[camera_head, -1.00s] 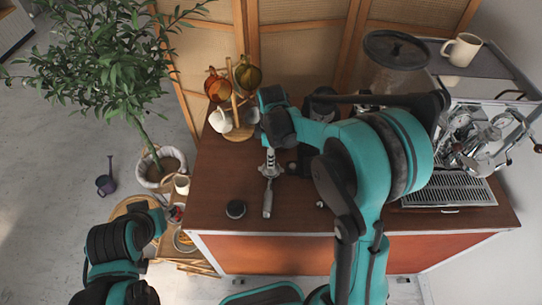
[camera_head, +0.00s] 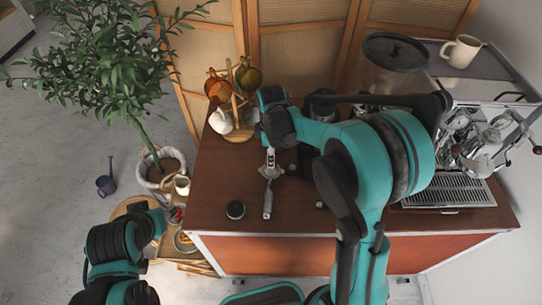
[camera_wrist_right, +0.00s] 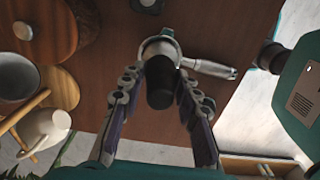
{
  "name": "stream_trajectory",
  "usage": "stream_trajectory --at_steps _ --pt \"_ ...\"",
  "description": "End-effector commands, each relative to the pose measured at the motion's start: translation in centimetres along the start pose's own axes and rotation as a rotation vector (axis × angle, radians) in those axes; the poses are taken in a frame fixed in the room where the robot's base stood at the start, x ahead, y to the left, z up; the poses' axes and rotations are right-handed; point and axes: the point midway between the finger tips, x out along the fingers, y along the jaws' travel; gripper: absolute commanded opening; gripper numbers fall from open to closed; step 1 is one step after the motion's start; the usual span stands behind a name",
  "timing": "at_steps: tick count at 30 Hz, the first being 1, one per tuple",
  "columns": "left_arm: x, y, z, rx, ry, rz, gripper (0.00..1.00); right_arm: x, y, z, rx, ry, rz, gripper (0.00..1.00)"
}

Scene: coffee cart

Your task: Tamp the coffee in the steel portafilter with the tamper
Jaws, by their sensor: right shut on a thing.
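The steel portafilter (camera_head: 268,197) lies on the brown cart top, its handle pointing toward the front edge. Its handle (camera_wrist_right: 212,68) and round basket rim also show in the right wrist view. My right gripper (camera_head: 270,151) is over the basket end. In the right wrist view my right gripper (camera_wrist_right: 160,92) is shut on the tamper's dark handle (camera_wrist_right: 160,85). The tamper is over the basket; its base is largely hidden, so contact with the coffee cannot be told. My left gripper (camera_head: 176,214) is off the cart's left side, and its jaws are too small to read.
A mug tree with several cups (camera_head: 233,118) stands behind my right gripper. The espresso machine (camera_head: 470,150) and grinder (camera_head: 394,60) are to the right. The front left cart top is mostly clear.

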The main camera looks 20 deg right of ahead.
Motion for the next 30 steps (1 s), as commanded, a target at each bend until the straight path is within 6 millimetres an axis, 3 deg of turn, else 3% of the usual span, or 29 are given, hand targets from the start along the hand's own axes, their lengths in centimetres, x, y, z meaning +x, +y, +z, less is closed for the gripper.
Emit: stream_trajectory --at_steps 23,30 --pt "-1.2 0.0 -0.9 0.000 0.000 0.000 0.40 -2.3 0.1 0.0 0.000 0.000 0.001 0.00" --pt "-2.4 0.0 -1.7 0.000 0.000 0.000 0.40 -4.3 0.1 0.0 0.000 0.000 0.001 0.00"
